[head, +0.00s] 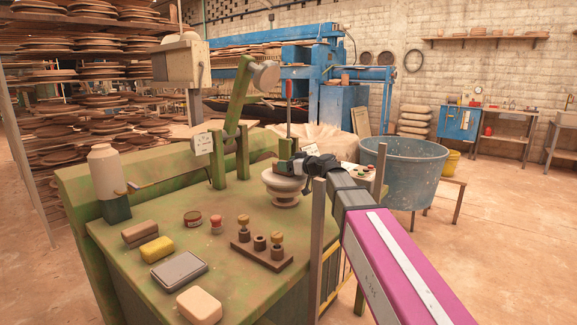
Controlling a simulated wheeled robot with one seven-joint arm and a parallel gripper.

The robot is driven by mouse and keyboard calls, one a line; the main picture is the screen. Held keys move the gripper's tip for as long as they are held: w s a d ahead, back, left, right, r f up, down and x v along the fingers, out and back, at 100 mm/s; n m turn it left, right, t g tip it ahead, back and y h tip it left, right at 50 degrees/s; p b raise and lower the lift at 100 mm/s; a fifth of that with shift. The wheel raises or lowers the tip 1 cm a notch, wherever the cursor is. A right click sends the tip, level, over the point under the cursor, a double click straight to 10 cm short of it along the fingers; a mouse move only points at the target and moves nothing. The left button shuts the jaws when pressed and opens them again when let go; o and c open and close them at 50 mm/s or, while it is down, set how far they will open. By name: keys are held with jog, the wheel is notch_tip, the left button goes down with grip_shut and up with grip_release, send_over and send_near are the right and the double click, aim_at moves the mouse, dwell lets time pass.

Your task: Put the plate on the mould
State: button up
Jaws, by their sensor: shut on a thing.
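A pale, round, stepped form stands on the green bench, below and left of my gripper. Its wide upper disc (281,181) looks like the plate, and the narrower round part beneath (285,200) looks like the mould. The boundary between them is small, and I cannot tell whether they touch or are slightly apart. My gripper (292,168) is dark and reaches in from the right, at the upper back edge of the disc. It is shut on what appears to be the plate. The fingertips and their contact are too small to see clearly.
The green bench (222,259) carries a yellow sponge (156,249), a grey tray (179,270), a cream block (199,306) and a wooden stand (262,254). A lever arm (239,97) rises behind. A control box with buttons (359,171) is beside my arm.

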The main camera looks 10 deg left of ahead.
jog(key=shift+f, duration=0.1)
jog(key=o, duration=1.2)
jog(key=v, duration=1.2)
